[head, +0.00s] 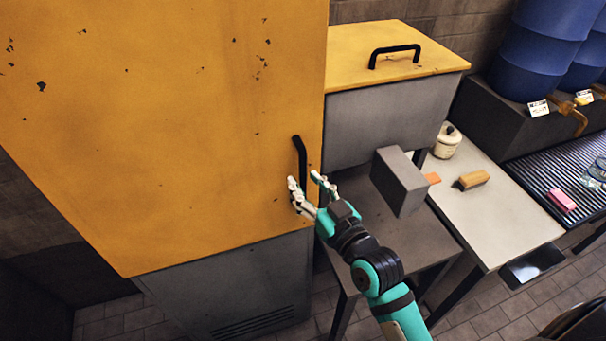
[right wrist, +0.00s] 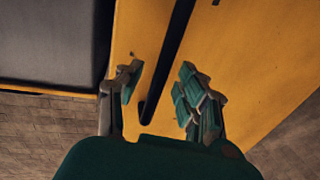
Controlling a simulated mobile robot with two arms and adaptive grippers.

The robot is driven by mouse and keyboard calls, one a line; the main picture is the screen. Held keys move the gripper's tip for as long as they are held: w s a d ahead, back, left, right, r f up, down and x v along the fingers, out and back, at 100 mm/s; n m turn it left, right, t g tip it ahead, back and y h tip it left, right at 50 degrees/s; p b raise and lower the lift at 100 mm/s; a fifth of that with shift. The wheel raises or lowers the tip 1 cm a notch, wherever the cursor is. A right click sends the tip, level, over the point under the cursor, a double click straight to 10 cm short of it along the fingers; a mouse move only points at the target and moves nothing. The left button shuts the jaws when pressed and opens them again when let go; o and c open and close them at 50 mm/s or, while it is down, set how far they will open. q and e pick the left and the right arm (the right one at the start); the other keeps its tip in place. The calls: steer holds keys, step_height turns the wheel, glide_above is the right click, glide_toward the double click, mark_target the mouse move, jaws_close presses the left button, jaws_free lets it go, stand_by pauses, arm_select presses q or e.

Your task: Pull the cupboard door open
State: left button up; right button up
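The yellow cupboard door (head: 170,120) fills the left of the head view and looks closed. Its black bar handle (head: 300,158) stands upright near the door's right edge. My right gripper (head: 308,180) is at the lower part of the handle, fingers pointing at the door. In the right wrist view the handle (right wrist: 165,70) runs between the two spread fingers (right wrist: 158,90), with gaps showing on both sides. The right gripper is open. My left gripper is in neither view.
A grey box with a yellow lid (head: 390,65) and black handle stands right of the cupboard. A pale table (head: 500,215) holds a jar (head: 447,140) and a brush (head: 473,179). Blue barrels (head: 535,50) stand at the back right.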

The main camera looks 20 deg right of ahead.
steer(key=shift+x, duration=0.85)
steer(key=shift+c, duration=0.4)
jaws_close()
